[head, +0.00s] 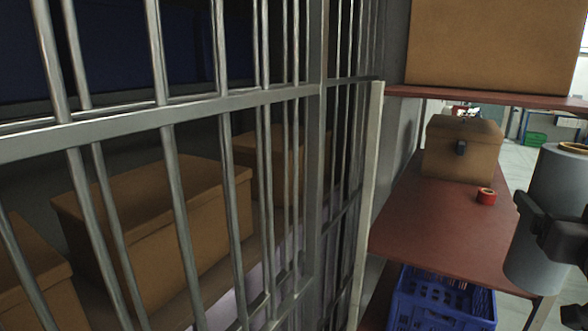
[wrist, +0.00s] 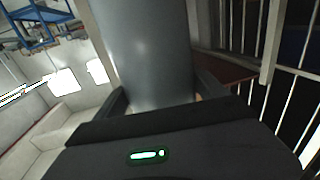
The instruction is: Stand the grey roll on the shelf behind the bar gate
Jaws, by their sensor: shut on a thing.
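The grey roll (head: 540,225) is upright or nearly so at the right edge of the head view, with a tan core at its top. My gripper (head: 530,220) is shut on it. In the wrist view the roll (wrist: 145,50) rises between my two fingers (wrist: 160,100). The bar gate (head: 200,110) of grey metal bars fills the left and middle of the head view. Behind its bars, cardboard boxes (head: 160,220) stand on a shelf. The roll is on the near side, to the right of the gate.
A red-brown shelf (head: 420,225) right of the gate holds a brown box (head: 462,150) and a small red tape roll (head: 486,196). A large carton (head: 495,45) is on the board above. A blue crate (head: 440,300) sits below. The shelf's front part is bare.

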